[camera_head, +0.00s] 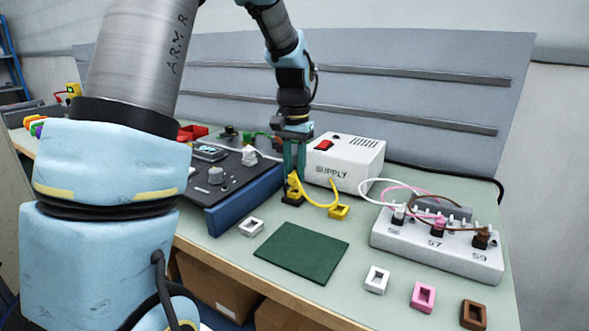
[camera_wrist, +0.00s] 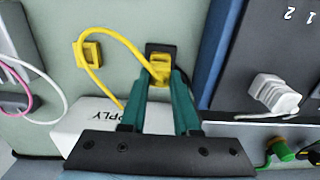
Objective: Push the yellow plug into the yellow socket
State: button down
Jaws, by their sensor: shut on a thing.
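My gripper (camera_head: 293,172) is shut on the yellow plug (camera_head: 292,182), pointing down beside the white supply box. In the wrist view, the plug (camera_wrist: 160,68) sits between the green fingertips (camera_wrist: 160,78). A yellow cable (camera_head: 318,203) loops from the plug towards the supply box.
The supply box (camera_head: 345,163) stands behind and right of my gripper. A blue-sided dark panel (camera_head: 232,187) is close on the left. A power strip (camera_head: 440,248) with white, pink and brown plugs is at right. A green mat (camera_head: 301,254) and several loose coloured blocks lie in front.

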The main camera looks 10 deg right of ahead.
jog(key=shift+f, duration=0.2)
jog(key=shift+f+b, duration=0.5)
jog(key=shift+f, duration=0.2)
jog(key=c, duration=0.6)
grip_release()
jog(key=shift+o, duration=0.4)
jog(key=o, duration=0.4)
jog(key=shift+o, duration=0.2)
notch_tip(320, 180, up, 9)
jog(key=p, duration=0.7)
jog(key=shift+f, duration=0.2)
